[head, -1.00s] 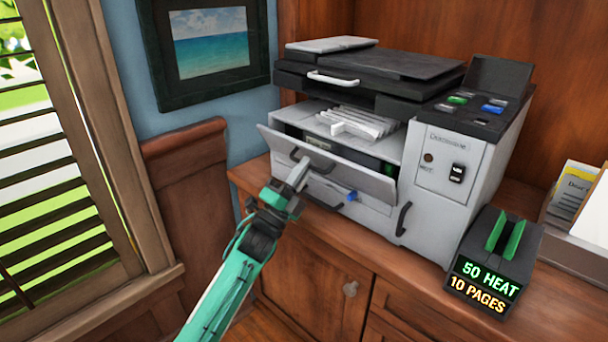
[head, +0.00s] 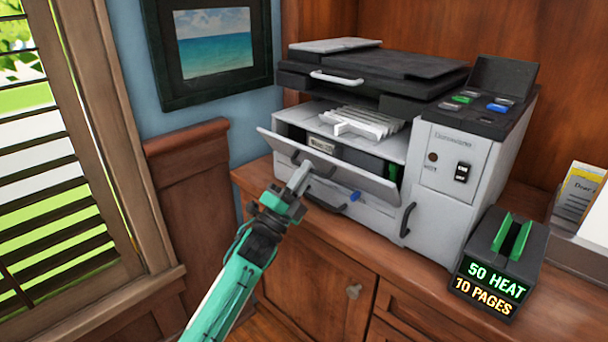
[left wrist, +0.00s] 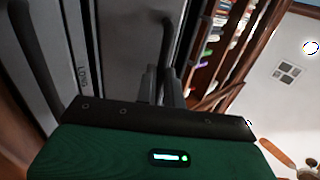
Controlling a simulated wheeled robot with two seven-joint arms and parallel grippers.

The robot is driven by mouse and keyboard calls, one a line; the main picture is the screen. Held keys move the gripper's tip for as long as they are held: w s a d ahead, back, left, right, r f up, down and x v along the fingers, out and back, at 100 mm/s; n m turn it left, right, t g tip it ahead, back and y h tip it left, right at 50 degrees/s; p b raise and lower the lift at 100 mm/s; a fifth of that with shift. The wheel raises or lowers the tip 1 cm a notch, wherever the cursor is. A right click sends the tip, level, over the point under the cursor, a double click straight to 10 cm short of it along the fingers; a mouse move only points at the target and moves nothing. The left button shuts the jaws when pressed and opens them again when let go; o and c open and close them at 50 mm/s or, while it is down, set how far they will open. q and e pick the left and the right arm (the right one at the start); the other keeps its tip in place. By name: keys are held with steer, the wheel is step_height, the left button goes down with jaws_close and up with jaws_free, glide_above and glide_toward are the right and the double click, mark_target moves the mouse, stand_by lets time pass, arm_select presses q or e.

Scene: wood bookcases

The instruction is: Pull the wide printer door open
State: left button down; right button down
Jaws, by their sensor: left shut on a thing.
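The wide printer door (head: 330,167) is a grey panel on the printer's front, tilted outward at its top with a dark gap behind it. The printer (head: 452,190) stands on a wooden counter. My left gripper (head: 303,174) is at the dark handle on the door's left part, shut on it. In the left wrist view the gripper's fingers (left wrist: 158,84) meet the dark handle (left wrist: 168,40) against the grey panel. The fingers hide part of the handle. My right gripper is not in view.
A drawer handle (head: 325,199) sits below the door, and a vertical handle (head: 407,220) is to its right. White paper (head: 365,123) lies in the tray above. A black box (head: 500,262) reading "50 HEAT 10 PAGES" stands at right. A window is at left.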

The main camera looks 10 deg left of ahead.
arm_select(q)
steer(key=shift+f, duration=0.15)
steer(key=c, duration=1.5)
jaws_free()
steer(key=shift+w+d, duration=0.1)
steer(key=v, duration=1.4)
